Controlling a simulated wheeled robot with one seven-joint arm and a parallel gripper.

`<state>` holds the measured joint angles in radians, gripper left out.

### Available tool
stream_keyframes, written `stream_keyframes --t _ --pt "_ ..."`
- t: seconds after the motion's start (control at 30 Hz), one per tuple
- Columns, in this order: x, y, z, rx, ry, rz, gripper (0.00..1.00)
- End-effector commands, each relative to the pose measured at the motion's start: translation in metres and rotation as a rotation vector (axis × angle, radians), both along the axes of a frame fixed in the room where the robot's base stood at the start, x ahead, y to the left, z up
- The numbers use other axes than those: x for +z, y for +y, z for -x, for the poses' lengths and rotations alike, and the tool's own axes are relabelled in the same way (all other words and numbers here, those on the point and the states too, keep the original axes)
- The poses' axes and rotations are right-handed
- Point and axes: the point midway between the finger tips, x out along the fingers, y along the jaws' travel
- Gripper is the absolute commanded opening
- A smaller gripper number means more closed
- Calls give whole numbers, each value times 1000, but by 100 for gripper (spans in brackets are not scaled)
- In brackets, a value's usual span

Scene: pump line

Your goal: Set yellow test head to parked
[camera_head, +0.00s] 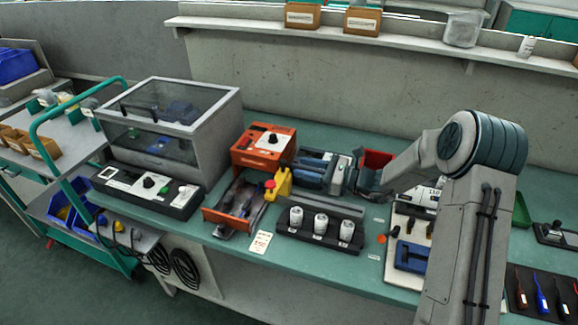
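The yellow test head (278,184) stands on the green bench just right of an open orange tray. It has a small red-orange knob on its upper left side. Whether it stands at a parked mark cannot be told. My arm comes in from the right, and my gripper (362,184) is at its left end, right of the yellow test head and apart from it. My gripper is small and dark here, partly merged with the red bin and grey-blue equipment behind it. Its fingers cannot be made out clearly.
An orange box with a black knob (271,139) stands behind the test head. Blue-grey equipment (318,168) lies between it and my gripper. A black rack (319,232) with white-capped items is in front. A clear-lidded cabinet (168,125) stands left; a blue part (411,257) lies right.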

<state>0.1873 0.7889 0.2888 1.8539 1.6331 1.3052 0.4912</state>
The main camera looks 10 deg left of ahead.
Motion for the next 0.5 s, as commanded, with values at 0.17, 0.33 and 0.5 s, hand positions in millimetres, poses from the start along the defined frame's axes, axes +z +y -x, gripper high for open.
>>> stream_keyframes --t 0.17,0.33,0.5 --pt "-1 -37 6 -2 1 0 39" --pt "0 -56 9 -1 1 0 39" --pt "0 -62 11 1 1 0 39"
